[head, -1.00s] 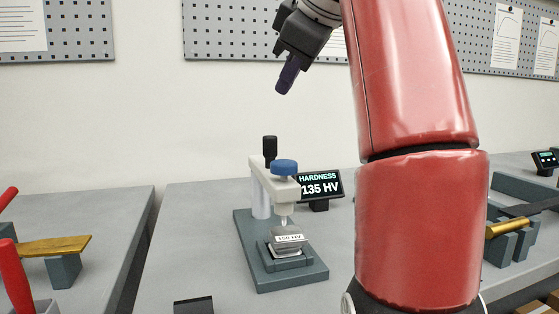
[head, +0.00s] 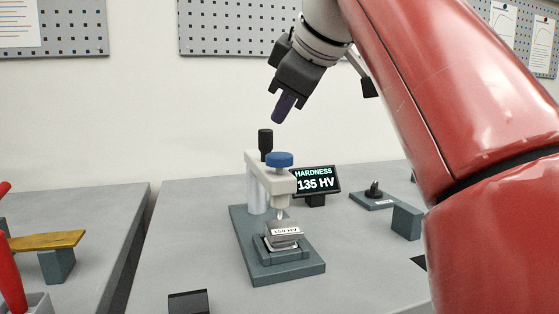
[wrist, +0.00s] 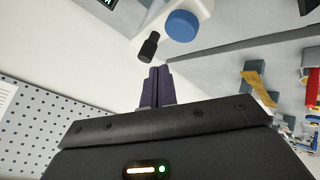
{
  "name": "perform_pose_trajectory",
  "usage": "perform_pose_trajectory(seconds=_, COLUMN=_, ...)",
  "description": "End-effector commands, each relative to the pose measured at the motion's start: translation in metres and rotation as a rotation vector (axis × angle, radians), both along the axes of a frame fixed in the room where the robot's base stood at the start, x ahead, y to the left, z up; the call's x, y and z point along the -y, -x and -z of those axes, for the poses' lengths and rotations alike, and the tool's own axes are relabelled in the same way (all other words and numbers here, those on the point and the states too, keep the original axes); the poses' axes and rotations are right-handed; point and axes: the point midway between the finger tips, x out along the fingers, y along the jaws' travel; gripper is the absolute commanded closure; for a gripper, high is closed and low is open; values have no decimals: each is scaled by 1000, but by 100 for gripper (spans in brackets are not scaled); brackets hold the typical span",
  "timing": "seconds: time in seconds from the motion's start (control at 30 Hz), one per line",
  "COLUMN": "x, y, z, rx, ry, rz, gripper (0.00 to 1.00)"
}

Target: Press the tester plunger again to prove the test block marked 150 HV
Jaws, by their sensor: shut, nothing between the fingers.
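The hardness tester (head: 284,187) stands on the bench with a blue plunger cap (head: 279,159) on its head and a black handle (head: 265,141) behind it. The test block marked 150 HV (head: 285,230) sits on the tester's anvil, under the indenter. The display (head: 316,180) beside it reads HARDNESS 135 HV. My gripper (head: 281,117) is shut and empty, in the air above the tester, apart from the cap. In the wrist view the shut fingers (wrist: 157,72) point toward the black handle (wrist: 149,46) and the blue cap (wrist: 182,25).
A dark block (head: 188,302) lies at the bench's front edge. A small plate with a black knob (head: 374,191) and a grey block (head: 406,221) are to the right. A gap separates the left bench, with a brass-coloured bar (head: 46,241). The pegboard (head: 235,28) hangs behind.

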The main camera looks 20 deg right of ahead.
Motion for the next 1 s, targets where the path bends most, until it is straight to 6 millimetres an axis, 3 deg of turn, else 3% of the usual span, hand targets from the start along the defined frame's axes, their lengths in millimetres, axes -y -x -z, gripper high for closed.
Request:
perform_pose_trajectory(seconds=0.03, x=0, y=0, z=14, rx=-1, ry=0, rz=-1, gripper=100)
perform_pose_trajectory(seconds=0.27, x=0, y=0, z=31, rx=-1, ry=0, rz=-1, gripper=100)
perform_pose_trajectory(seconds=1.0, x=0, y=-1, z=32, rx=-1, ry=-1, rz=0, gripper=100)
